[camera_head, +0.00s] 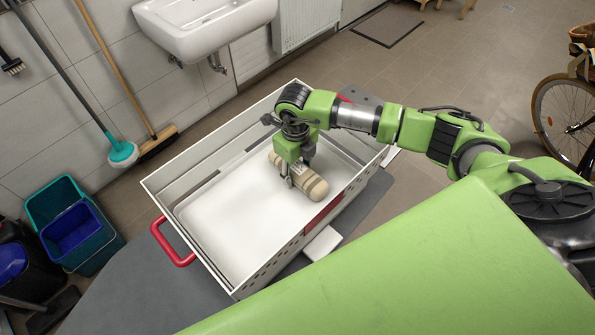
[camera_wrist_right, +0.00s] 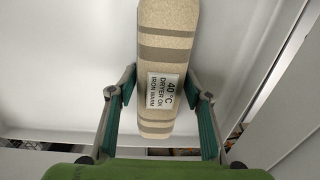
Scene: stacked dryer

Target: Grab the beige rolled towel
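The beige rolled towel (camera_head: 308,188) lies inside the white cart, towards its right side. In the right wrist view the towel (camera_wrist_right: 168,45) has brown stripes and a white label reading "40°C DRYER OK IRON WARM". My right gripper (camera_wrist_right: 160,85) reaches down over the towel, with one finger on each side of it. The fingertips are very near the towel's sides; whether they press on it is not clear. In the head view the right gripper (camera_head: 297,175) covers part of the towel. My left gripper is not in view.
The white cart (camera_head: 205,255) has raised walls and a red handle (camera_head: 170,245). Its floor left of the towel is bare. A sink (camera_head: 205,22), a broom (camera_head: 155,143), teal and blue bins (camera_head: 75,225) and a bicycle (camera_head: 570,115) stand around it.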

